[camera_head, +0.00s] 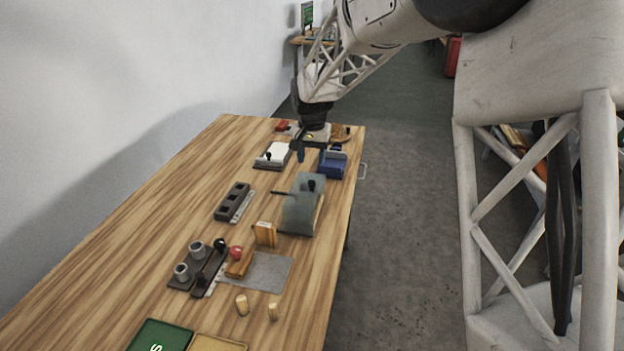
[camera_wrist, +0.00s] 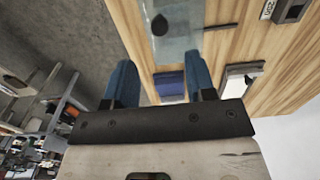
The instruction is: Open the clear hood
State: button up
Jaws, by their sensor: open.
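The clear hood (camera_head: 299,213) is a grey-green see-through curved cover with a black knob, near the right edge of the wooden table. It looks lowered, but what lies under it is hard to make out. In the wrist view the hood (camera_wrist: 182,42) shows at the top, with its dark knob (camera_wrist: 160,24) beyond the fingertips. My gripper (camera_head: 311,150) is above the table, farther back than the hood and apart from it. In the wrist view my gripper's blue fingers (camera_wrist: 162,80) are spread wide with nothing held between them.
A blue box (camera_head: 332,165) stands below my gripper, by the table's right edge. A white block on a dark base (camera_head: 273,154) is to its left. A dark socketed tray (camera_head: 233,201) and a wooden block (camera_head: 265,234) are near the hood. Bare table (camera_head: 130,235) lies left.

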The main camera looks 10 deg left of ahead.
aim_at(312, 181)
jog(key=shift+f, duration=0.15)
jog(key=shift+f, duration=3.75)
jog(key=shift+c, duration=0.3)
grip_shut()
